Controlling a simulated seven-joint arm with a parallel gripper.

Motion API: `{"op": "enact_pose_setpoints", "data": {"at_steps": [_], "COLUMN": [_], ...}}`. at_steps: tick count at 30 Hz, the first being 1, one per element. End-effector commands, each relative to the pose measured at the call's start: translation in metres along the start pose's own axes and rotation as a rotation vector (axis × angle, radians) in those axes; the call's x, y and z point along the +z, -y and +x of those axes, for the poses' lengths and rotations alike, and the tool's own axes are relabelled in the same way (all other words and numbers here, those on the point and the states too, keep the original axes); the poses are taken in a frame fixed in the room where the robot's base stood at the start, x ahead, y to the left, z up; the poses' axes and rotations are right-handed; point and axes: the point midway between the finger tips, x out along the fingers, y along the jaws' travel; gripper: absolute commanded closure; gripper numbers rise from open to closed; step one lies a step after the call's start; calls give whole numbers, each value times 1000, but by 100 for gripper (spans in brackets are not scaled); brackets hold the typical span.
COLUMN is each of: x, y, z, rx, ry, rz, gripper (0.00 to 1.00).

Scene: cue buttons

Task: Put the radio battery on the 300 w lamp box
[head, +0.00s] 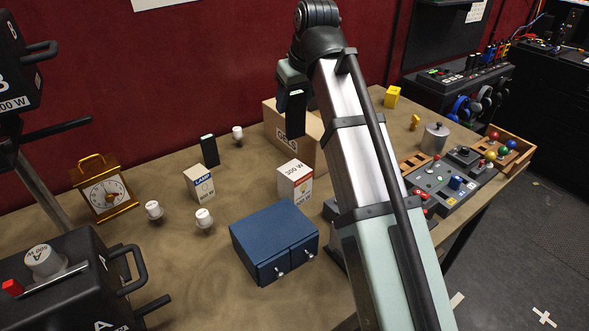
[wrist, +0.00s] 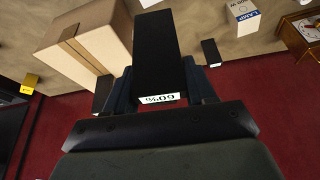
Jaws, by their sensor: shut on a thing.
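My gripper (head: 289,82) is shut on a black rectangular block (wrist: 158,50), which looks like the radio battery, with a small white label reading about "60%". The gripper holds it above the back of the table, near the cardboard box. In the head view the held block (head: 295,113) hangs below the gripper, apart from the boxes. A white and orange lamp box (head: 295,181), whose side seems to read "300 W", stands mid-table behind the blue cabinet. Another lamp box (head: 199,184), white and blue, stands to its left; it also shows in the wrist view (wrist: 242,17), its wattage hard to read.
A cardboard box (head: 284,128) stands behind the 300 W box. Another black block (head: 209,151) stands upright at the back left. The blue cabinet (head: 273,240), white bulbs (head: 204,218) and a gold clock (head: 104,190) occupy the table. My arm hides part of the right side.

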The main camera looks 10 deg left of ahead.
Motion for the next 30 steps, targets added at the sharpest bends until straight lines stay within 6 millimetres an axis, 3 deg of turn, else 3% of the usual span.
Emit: {"op": "enact_pose_setpoints", "data": {"at_steps": [7,16,30], "x": [8,26,42], "y": [2,2,2], "z": [8,50,90], "rx": [-26,-26,-25], "ry": [0,1,0], "rz": [-62,-61,-61], "gripper": [78,78,78]}}
